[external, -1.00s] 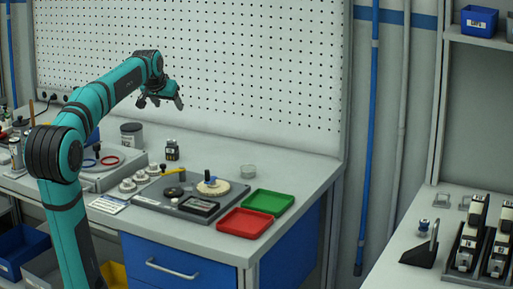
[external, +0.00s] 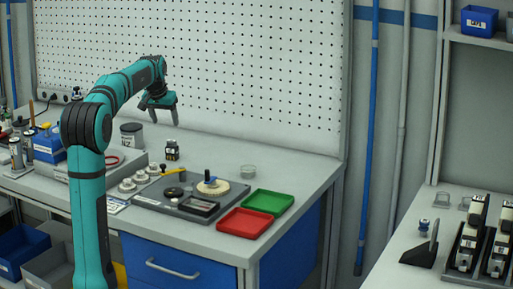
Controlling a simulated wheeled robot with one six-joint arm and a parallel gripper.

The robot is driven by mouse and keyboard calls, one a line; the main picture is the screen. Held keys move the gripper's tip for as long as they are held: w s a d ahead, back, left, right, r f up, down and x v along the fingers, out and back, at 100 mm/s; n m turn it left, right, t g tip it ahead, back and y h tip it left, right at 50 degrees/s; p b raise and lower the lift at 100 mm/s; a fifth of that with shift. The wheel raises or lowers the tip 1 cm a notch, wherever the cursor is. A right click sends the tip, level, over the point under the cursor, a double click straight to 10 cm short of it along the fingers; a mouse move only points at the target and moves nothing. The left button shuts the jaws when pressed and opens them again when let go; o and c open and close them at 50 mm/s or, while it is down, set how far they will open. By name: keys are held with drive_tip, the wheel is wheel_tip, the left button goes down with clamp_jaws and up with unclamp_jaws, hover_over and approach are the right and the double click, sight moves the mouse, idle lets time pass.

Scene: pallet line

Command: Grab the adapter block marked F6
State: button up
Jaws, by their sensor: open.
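My gripper (external: 163,116) is open and empty, pointing down above the back of the workbench. The label is too small to read, so I cannot tell whether this is the block marked F6. Several black-and-white blocks (external: 468,246) sit in dark holders on the right bench; their markings are also unreadable.
A grey fixture plate (external: 150,203) with a round cream disc (external: 213,187) lies in front. Red (external: 244,223) and green (external: 267,202) trays are at the bench's right. A grey canister (external: 132,134) stands left of the gripper; the pegboard (external: 250,70) rises behind.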

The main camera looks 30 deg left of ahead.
sight(171, 140)
drive_tip(key=x, duration=1.2)
drive_tip(key=shift+w, duration=0.2)
drive_tip(key=shift+r, duration=0.1)
drive_tip(key=c, duration=1.1)
